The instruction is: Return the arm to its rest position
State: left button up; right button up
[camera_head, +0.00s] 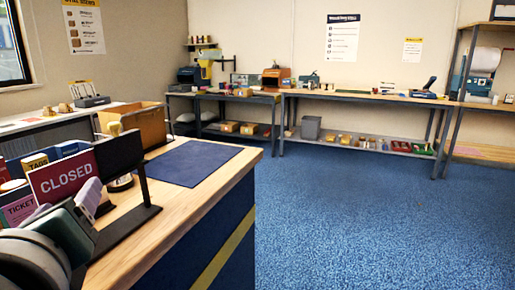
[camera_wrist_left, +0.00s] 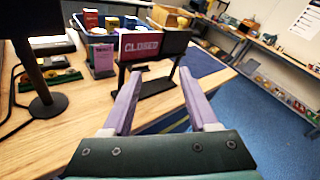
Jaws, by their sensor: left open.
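My left gripper (camera_head: 88,200) is at the lower left of the head view, over the near end of the wooden counter and in front of the red CLOSED sign (camera_head: 62,178). In the left wrist view my left gripper (camera_wrist_left: 160,74) has its two lilac fingers spread apart, with nothing held between them. The CLOSED sign (camera_wrist_left: 140,44) hangs on a black stand (camera_wrist_left: 158,88) beyond the fingertips. In that view the sign appears apart from the fingers. My right gripper is in neither view.
The wooden counter (camera_head: 175,205) holds a blue mat (camera_head: 190,163), an open cardboard box (camera_head: 140,122) and a tray of tags and tickets (camera_wrist_left: 97,26). A black post (camera_wrist_left: 38,90) stands on the counter. Blue floor (camera_head: 370,215) lies clear to the right, with workbenches (camera_head: 365,97) along the back wall.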

pick_arm(q)
jog(key=s+a+f+n+g+h+p, duration=0.25)
jog(key=s+f+n+g, duration=0.45)
jog(key=n, duration=0.6)
jog(key=s+d+r+n+g+h+p, duration=0.1)
jog(key=s+d+n+g+h+p, duration=0.15)
jog(key=s+n, duration=0.4)
jog(key=s+d+r+n+g+h+p, duration=0.1)
jog(key=s+d+n+g+h+p, duration=0.15)
jog(key=s+n, duration=0.4)
notch_tip(320, 180, up, 37)
jog(key=m+t+p, duration=0.1)
jog(key=p, duration=3.6)
jog(key=shift+s+a+f, duration=0.15)
jog(key=shift+a, duration=0.05)
jog(key=shift+f, duration=0.1)
